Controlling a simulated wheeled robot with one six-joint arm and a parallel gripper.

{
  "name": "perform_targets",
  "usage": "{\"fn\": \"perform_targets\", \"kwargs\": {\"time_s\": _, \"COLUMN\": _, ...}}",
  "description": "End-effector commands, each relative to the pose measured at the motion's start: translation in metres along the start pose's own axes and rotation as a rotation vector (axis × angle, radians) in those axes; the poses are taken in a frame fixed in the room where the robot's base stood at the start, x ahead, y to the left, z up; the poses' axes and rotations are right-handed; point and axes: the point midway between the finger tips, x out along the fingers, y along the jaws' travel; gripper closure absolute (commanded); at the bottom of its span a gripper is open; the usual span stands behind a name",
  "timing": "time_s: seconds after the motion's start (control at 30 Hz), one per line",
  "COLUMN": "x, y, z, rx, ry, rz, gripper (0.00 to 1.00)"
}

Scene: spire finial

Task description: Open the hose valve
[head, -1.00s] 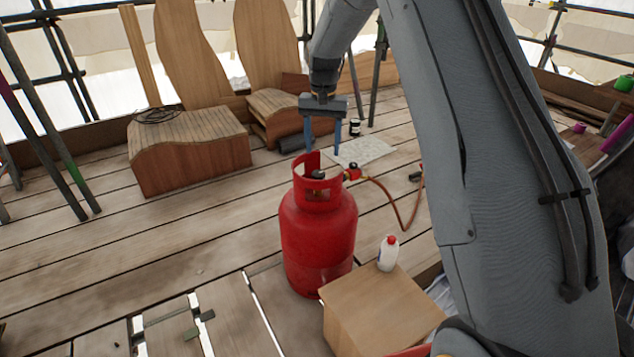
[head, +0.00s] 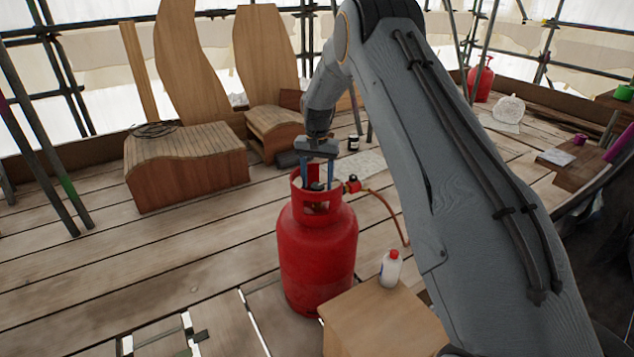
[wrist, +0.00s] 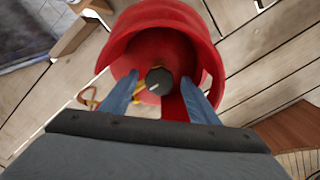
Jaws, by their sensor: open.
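A red gas cylinder (head: 318,255) stands upright on the plank floor, with an open collar around its top. The hose valve's dark round knob (wrist: 158,80), with a pale mark on it, sits inside the collar in the wrist view. A red regulator (head: 352,185) beside the collar joins an orange hose (head: 388,215). My gripper (head: 318,205) is over the cylinder with its blue fingers down inside the collar. In the wrist view my gripper (wrist: 160,92) is open, its fingers on either side of the knob's near side.
A wooden box (head: 380,322) stands close to the cylinder at the front right, with a white red-capped bottle (head: 390,268) on it. Carved wooden pieces (head: 185,165) stand behind left. The floor left of the cylinder is mostly free.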

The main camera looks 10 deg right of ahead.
Motion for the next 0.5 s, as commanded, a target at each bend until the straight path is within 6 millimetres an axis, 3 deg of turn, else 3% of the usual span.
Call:
{"fn": "perform_targets", "kwargs": {"time_s": 0.23, "x": 0.0008, "y": 0.0001, "z": 0.0001, "rx": 0.0, "ry": 0.0, "rz": 0.0, "gripper": 0.45}}
{"fn": "perform_targets", "kwargs": {"time_s": 0.5, "x": 0.0007, "y": 0.0002, "z": 0.0001, "rx": 0.0, "ry": 0.0, "rz": 0.0, "gripper": 0.86}}
